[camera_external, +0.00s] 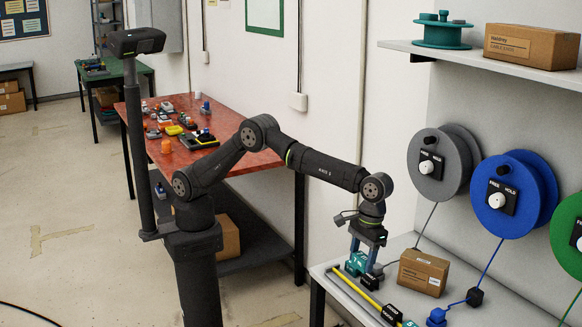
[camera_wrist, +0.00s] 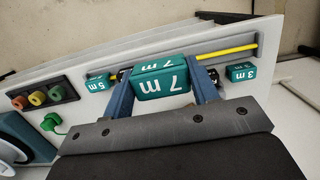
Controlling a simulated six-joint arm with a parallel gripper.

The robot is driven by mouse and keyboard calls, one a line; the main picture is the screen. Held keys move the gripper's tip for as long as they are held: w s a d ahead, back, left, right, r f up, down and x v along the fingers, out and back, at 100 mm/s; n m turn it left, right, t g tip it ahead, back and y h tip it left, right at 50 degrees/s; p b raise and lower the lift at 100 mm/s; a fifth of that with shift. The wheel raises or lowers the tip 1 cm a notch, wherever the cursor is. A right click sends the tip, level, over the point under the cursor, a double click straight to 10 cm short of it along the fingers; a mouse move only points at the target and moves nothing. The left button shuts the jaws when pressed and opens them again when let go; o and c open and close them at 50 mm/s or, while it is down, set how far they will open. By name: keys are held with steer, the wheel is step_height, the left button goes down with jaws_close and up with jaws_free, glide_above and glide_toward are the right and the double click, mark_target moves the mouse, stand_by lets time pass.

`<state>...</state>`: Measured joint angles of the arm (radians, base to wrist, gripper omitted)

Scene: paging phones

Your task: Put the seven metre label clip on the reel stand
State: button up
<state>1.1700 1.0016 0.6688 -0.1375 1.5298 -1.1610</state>
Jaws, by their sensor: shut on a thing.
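My gripper (camera_external: 367,258) is over the left end of the light bench, pointing down. In the wrist view its two blue fingers (camera_wrist: 163,95) are shut on a teal block marked "7 m" (camera_wrist: 161,78), the seven metre label clip, which also shows in the external view (camera_external: 355,264). The clip is by a yellow rod (camera_wrist: 227,50) in a grey rail; I cannot tell if it touches the rod. Smaller teal clips, "5 m" (camera_wrist: 97,83) and "3 m" (camera_wrist: 241,73), sit on either side. I cannot tell which part is the reel stand.
Grey (camera_external: 439,164), blue (camera_external: 503,196) and green (camera_external: 569,240) reels hang at the right, with cables running down to the bench. A cardboard box (camera_external: 424,272) stands right of my gripper.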

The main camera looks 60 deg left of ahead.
step_height(320, 180, down, 5)
glide_above(385, 301)
steer(key=f, duration=0.7)
steer(key=shift+w+d, duration=0.1)
steer(key=shift+w, duration=0.1)
steer(key=shift+w+f, duration=0.1)
steer(key=shift+f, duration=1.9)
steer(key=shift+f, duration=0.15)
steer(key=o, duration=1)
steer(key=shift+o, duration=0.2)
step_height(385, 301, up, 12)
steer(key=w, duration=0.1)
steer(key=shift+w, duration=0.4)
